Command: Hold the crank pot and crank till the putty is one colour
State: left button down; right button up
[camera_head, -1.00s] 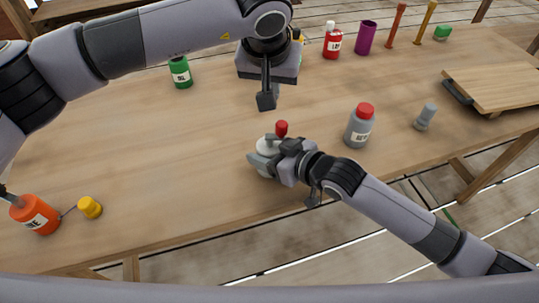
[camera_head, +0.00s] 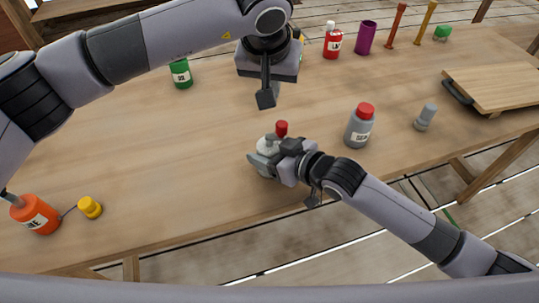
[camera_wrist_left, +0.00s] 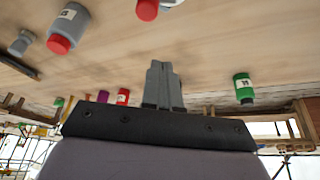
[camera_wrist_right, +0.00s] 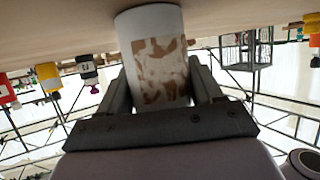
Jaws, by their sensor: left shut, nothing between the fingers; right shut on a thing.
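The crank pot (camera_head: 265,148) is pale and stands upright near the front of the table, with a red crank knob (camera_head: 281,128) on top. My right gripper (camera_head: 262,162) is shut around its body. In the right wrist view the pot (camera_wrist_right: 150,22) sits between both fingers, and its window shows putty (camera_wrist_right: 160,68) in uneven brown and whitish patches. My left gripper (camera_head: 265,99) is shut and empty, above the table beyond the pot and apart from the knob. In the left wrist view its closed fingers (camera_wrist_left: 163,80) show, with the red knob (camera_wrist_left: 147,9) at the top edge.
A grey red-capped bottle (camera_head: 359,127) and a small grey piece (camera_head: 425,117) stand right of the pot. A wooden board (camera_head: 495,88) lies farther right. Green (camera_head: 181,72) and red (camera_head: 333,42) bottles and a purple cup (camera_head: 366,38) stand behind. An orange container (camera_head: 36,214) is front left.

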pick_arm(q)
jog(key=shift+f, duration=2.15)
jog(key=shift+f, duration=0.15)
jog(key=shift+f, duration=1.35)
jog(key=shift+s+d, duration=0.1)
jog(key=shift+d, duration=0.05)
jog(key=shift+s+d, duration=0.2)
jog(key=shift+s, duration=0.05)
jog(key=shift+s+d, duration=0.35)
jog(key=shift+d, duration=0.15)
dwell(0.7)
jog(key=shift+w, duration=0.15)
